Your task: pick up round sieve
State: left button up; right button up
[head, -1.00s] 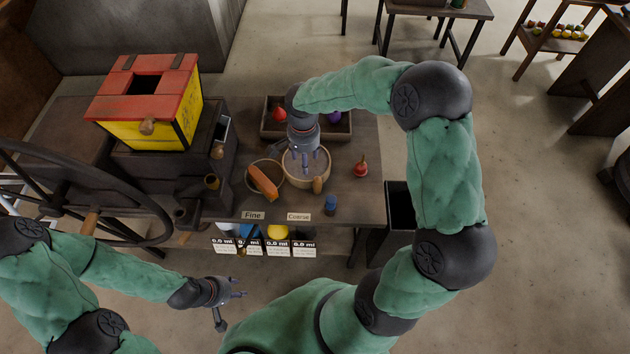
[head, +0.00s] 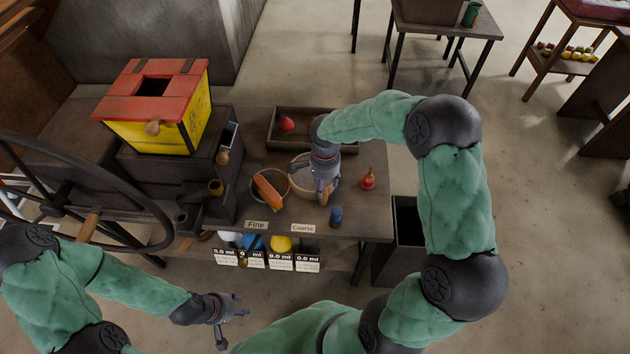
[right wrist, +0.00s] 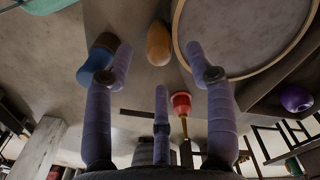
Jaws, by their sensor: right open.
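A round sieve (head: 298,187) with a pale wooden rim sits on the table behind the "Coarse" label, partly hidden by my right gripper. In the right wrist view its rim and grey mesh (right wrist: 240,30) fill the top right, with a tan wooden handle (right wrist: 158,43) beside the rim. A second round sieve (head: 254,190) stands left of it behind the "Fine" label, with a long orange piece (head: 268,191) across it. My right gripper (head: 322,193) is open and empty over the coarse sieve's front right edge. My left gripper (head: 238,305) is open and empty, low in front of the table.
A blue bottle (head: 336,216) and a red bottle (head: 368,179) stand close to the right gripper. A dark tray (head: 272,130) with a red item lies behind the sieves. The yellow and red hopper (head: 155,105) stands left. A dark bin (head: 405,220) stands off the table's right end.

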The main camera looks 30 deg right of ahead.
aim_at(324, 190)
notch_tip(324, 190, down, 4)
jog(key=shift+r+b, duration=0.1)
jog(key=shift+b, duration=0.5)
jog(key=shift+c, duration=0.2)
grip_shut()
jog(key=shift+r, duration=0.1)
